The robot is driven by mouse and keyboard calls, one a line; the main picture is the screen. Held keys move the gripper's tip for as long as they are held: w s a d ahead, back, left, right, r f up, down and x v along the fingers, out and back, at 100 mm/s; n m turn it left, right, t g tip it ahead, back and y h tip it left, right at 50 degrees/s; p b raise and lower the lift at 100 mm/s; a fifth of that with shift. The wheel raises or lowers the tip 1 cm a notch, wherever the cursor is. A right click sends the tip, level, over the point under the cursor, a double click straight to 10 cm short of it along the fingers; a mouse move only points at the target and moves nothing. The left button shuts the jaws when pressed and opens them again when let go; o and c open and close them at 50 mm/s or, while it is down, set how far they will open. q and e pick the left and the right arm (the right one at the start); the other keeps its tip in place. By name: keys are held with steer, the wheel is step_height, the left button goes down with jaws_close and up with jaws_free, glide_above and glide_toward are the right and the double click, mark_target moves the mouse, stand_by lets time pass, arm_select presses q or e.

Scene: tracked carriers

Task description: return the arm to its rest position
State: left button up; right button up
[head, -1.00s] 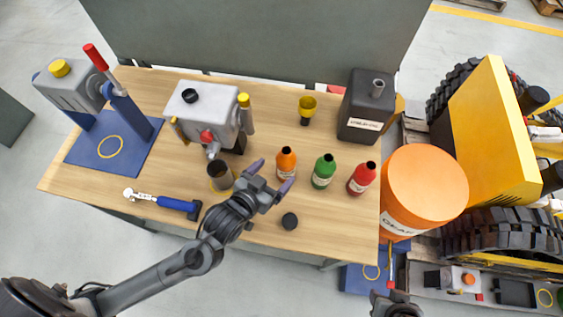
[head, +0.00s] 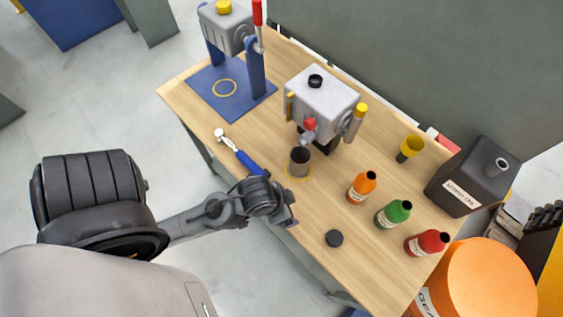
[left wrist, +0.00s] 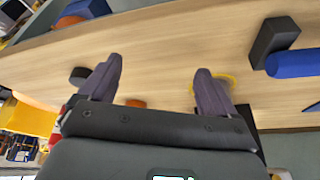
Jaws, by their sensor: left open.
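My left arm enters the head view from the left. Its gripper (head: 288,212) is at the front edge of the wooden table (head: 340,270), between the blue-handled tool (head: 247,162) and the black disc (head: 334,238). In the left wrist view the two fingers of the left gripper (left wrist: 157,85) are spread wide, with bare wood between them and nothing held. Part of the blue-handled tool (left wrist: 292,64) shows at the right there, and a yellow ring lies partly behind one finger. My right gripper is not in view.
A metal cup (head: 299,160) stands on the yellow ring beside the grey machine (head: 322,100). Orange (head: 361,187), green (head: 393,214) and red (head: 427,243) bottles stand at the right. A black canister (head: 470,178) and an orange drum (head: 478,285) are beyond. Open floor lies left of the table.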

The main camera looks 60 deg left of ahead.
arm_select(q)
steer(key=shift+s+a+f+g, duration=0.15)
steer(key=shift+s+a+g, duration=0.15)
steer(key=shift+s, duration=0.3)
step_height(320, 180, up, 34)
steer(key=p, duration=3.3)
steer(key=shift+f+p, duration=0.2)
steer(key=shift+p, duration=0.1)
